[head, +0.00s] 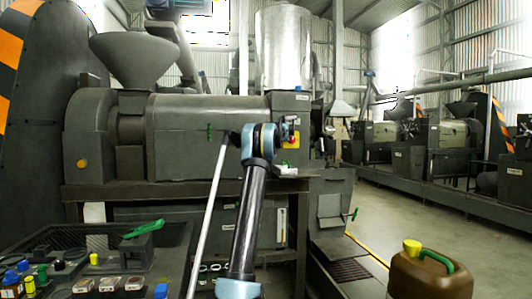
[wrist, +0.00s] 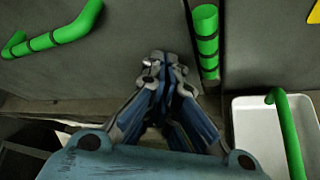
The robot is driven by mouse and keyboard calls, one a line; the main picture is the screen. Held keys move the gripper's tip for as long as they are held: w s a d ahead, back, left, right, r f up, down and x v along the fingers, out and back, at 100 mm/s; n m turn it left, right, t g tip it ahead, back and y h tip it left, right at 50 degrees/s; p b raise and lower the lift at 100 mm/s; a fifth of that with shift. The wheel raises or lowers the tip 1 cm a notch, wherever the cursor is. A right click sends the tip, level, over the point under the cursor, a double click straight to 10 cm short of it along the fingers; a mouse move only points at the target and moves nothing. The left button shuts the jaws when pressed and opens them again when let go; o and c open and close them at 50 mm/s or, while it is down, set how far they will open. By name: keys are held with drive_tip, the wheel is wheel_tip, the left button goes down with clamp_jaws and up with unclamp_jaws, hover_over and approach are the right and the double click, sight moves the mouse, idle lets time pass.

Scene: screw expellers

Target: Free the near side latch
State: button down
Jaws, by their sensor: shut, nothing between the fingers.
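In the wrist view, my gripper (wrist: 160,66) is shut and empty in front of a dark grey metal panel. An upright green handle with dark bands (wrist: 207,45) stands just right of the fingertips, apart from them in the picture. A bent green handle with dark bands (wrist: 55,36) is at the upper left. Which of these is the near side latch I cannot tell. In the head view, a small green handle (head: 209,131) shows on the grey expeller (head: 180,115). My arm reaches up to the machine's right end; the fingertips are not clear there.
A white tray (wrist: 245,145) with a bent green bar (wrist: 285,130) over it lies at the lower right of the wrist view. In the head view, a brown jug (head: 430,277) stands front right, and a cluttered bench (head: 175,240) lower left. The floor (head: 395,220) right of the machine is open.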

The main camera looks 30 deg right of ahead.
drive_tip(key=s+d, duration=0.1)
drive_tip(key=s, duration=0.8)
drive_tip(key=shift+s+d, duration=0.15)
drive_tip(key=shift+s, duration=0.05)
